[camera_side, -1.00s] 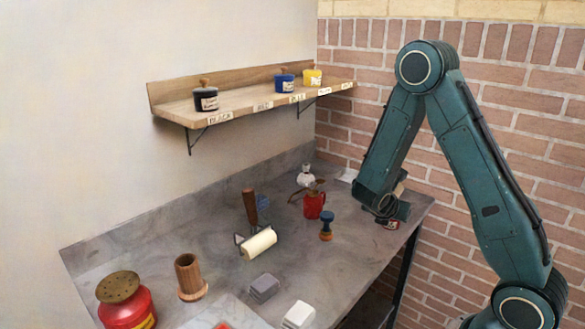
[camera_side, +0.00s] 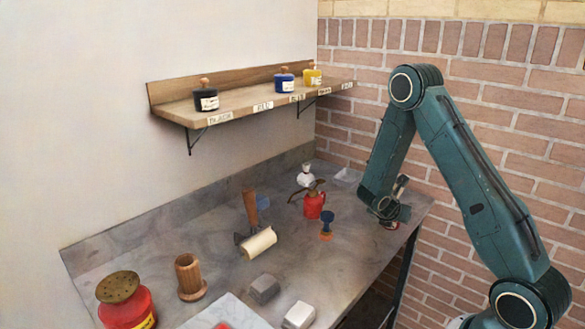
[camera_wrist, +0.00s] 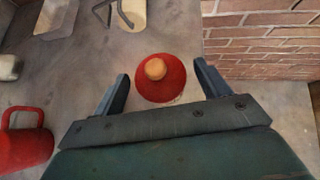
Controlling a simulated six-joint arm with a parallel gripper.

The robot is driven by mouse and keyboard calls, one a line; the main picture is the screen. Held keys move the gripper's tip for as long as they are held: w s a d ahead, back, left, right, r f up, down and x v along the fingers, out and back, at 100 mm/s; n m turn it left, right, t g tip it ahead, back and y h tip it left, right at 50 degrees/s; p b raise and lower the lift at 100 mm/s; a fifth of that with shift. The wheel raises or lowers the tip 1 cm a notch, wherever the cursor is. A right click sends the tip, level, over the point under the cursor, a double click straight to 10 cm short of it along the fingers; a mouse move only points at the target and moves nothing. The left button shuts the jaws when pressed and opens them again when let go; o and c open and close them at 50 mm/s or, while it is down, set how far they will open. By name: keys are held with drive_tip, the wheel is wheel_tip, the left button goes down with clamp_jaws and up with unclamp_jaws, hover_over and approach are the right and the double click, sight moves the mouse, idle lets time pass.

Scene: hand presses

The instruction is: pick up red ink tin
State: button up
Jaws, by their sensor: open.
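The red ink tin (camera_wrist: 161,84) is a round red tin with a wooden knob on its lid, standing on the grey bench. In the wrist view it lies between and slightly ahead of the two fingers of my gripper (camera_wrist: 161,88), which are open with a gap on each side of it. In the side view the tin (camera_side: 390,225) shows only partly, low under my gripper (camera_side: 390,218) near the bench's right edge. Most of it is hidden by my gripper there.
A red can (camera_side: 314,205) stands left of the tin, with a small blue-topped stamp (camera_side: 327,226) nearer the front. A brick wall (camera_wrist: 265,40) rises close on the right. A shelf (camera_side: 255,108) holds black, blue and yellow tins. A roller (camera_side: 258,243) lies mid-bench.

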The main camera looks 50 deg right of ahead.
drive_tip(key=shift+x, duration=1.5)
drive_tip(key=shift+c, duration=0.2)
drive_tip(key=c, duration=1.2)
drive_tip(key=shift+r, duration=0.2)
wheel_tip(320, 180, up, 20)
drive_tip(key=shift+f, duration=0.15)
